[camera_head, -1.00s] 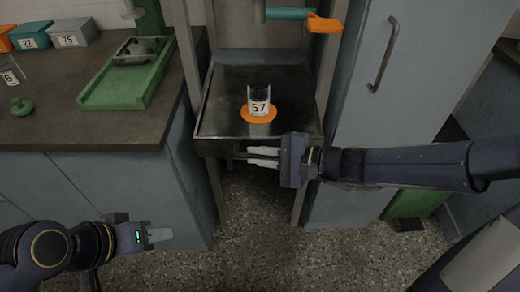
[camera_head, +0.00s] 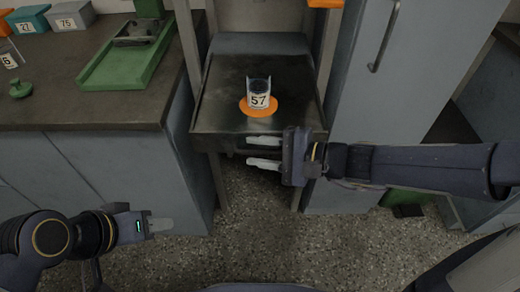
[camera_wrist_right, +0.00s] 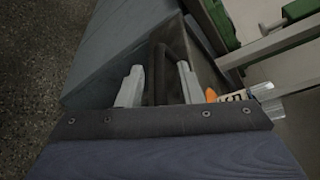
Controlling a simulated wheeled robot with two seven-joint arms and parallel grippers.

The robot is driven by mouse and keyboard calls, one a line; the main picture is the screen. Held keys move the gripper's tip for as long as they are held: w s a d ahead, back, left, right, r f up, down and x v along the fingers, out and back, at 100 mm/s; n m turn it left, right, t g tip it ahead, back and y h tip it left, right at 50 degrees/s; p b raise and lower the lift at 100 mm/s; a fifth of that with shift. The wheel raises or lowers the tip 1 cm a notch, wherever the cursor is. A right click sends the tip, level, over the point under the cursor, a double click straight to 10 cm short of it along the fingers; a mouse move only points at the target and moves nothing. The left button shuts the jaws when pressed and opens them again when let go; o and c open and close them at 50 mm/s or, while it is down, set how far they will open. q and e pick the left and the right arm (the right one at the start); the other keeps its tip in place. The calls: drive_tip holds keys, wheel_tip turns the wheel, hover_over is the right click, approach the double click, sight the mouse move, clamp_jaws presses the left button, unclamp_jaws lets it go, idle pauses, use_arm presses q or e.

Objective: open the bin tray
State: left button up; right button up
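The bin tray (camera_head: 222,108) appears to be the dark metal tray in the upright stand. A jar labelled 57 (camera_head: 259,100) stands on an orange disc (camera_head: 244,106) over it. My right gripper (camera_head: 250,152) is at the tray's front, just below its front edge, with its fingers parted. In the right wrist view, a dark bar handle (camera_wrist_right: 158,72) shows between the two fingers of my right gripper (camera_wrist_right: 160,68); I cannot tell if either touches it. My left gripper (camera_head: 162,225) hangs low at the left, away from the tray; its finger gap is not clear.
A counter (camera_head: 70,105) on the left bears a green tray (camera_head: 125,65), a green knob (camera_head: 20,88) and labelled boxes (camera_head: 70,15). A grey cabinet (camera_head: 350,115) with a vertical handle stands right of the stand. The floor in front is clear.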

drive_tip(key=shift+d+r, duration=0.15)
drive_tip(key=shift+d, duration=0.1)
drive_tip(key=p+v, duration=0.2)
drive_tip(key=v, duration=0.4)
drive_tip(key=shift+s+d+r, duration=0.1)
drive_tip(key=shift+d, duration=0.1)
drive_tip(key=shift+s+d, duration=0.2)
drive_tip(key=shift+d, duration=0.15)
